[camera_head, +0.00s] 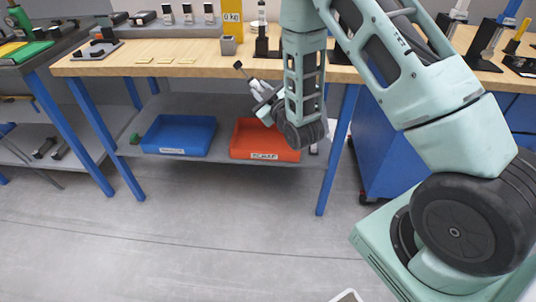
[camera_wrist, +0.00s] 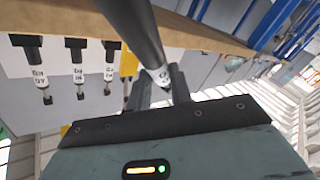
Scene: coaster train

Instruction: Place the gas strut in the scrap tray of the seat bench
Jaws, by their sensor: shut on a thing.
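The scrap tray (camera_head: 265,154) is an orange-red open tray with a SCRAP label on its front, on the lower shelf of the wooden-topped bench. My gripper (camera_head: 259,92) is in front of the bench, below the top's front edge and above the scrap tray in the picture. It is shut on the gas strut, a dark rod whose end (camera_head: 239,66) sticks out up and left. In the wrist view the strut (camera_wrist: 133,28) is a thick black cylinder with a white label, between the fingers (camera_wrist: 160,90). My arm hides part of the strut and the tray's right side.
A blue tray (camera_head: 178,135) stands left of the scrap tray on the same shelf (camera_head: 215,159). The bench top (camera_head: 190,68) overhangs the shelf, and blue legs (camera_head: 338,150) flank it. Several labelled black-and-white items stand at the back. The grey floor in front is clear.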

